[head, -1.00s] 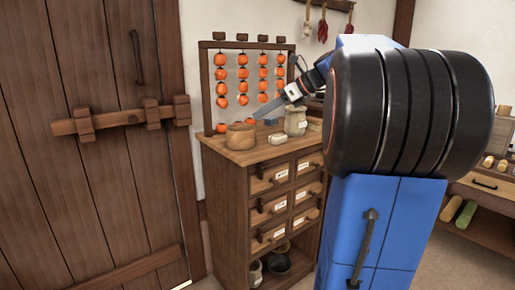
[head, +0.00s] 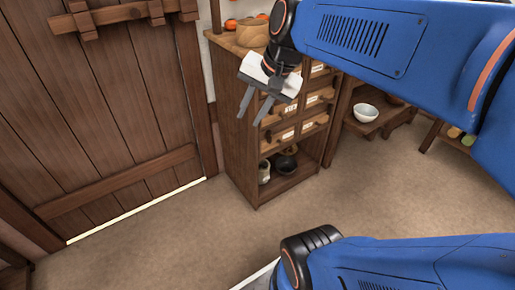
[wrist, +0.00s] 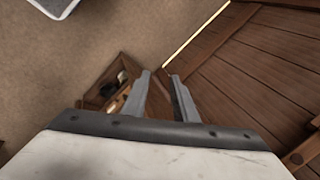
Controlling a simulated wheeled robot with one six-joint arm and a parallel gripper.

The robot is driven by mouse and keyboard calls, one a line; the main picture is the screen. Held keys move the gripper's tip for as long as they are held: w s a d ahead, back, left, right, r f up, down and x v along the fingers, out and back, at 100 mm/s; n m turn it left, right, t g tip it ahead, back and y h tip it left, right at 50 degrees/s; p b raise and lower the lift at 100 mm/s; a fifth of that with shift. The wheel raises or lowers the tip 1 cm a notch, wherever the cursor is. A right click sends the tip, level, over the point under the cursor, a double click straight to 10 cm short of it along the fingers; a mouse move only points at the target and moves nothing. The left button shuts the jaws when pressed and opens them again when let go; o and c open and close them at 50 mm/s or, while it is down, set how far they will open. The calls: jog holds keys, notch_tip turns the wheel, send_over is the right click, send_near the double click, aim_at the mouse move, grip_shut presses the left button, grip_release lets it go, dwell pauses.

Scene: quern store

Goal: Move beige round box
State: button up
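The beige round box (head: 253,33) stands on top of the wooden drawer cabinet (head: 236,105), near the upper edge of the head view. Part of my arm is close to its right side in the picture. My gripper (head: 250,117) hangs in front of the cabinet, below the level of its top, with its fingers pointing down. The fingers are apart with nothing between them. They also show apart and empty in the wrist view (wrist: 159,75). The box is not visible in the wrist view.
A plank door (head: 110,110) is at the left. Orange fruit (head: 231,24) is beside the box. A dark pot (head: 286,165) and a jar (head: 264,172) stand on the cabinet's bottom shelf. A white bowl (head: 366,112) is on a low bench. The floor in front is clear.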

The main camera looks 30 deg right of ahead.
jog(key=s+a+f+n+h, duration=0.1)
jog(key=s+f+n+h, duration=0.1)
jog(key=s+f+n, duration=0.6)
jog(key=shift+s+f+n, duration=0.35)
jog(key=shift+f+n, duration=0.15)
jog(key=shift+n, duration=0.4)
dwell(0.3)
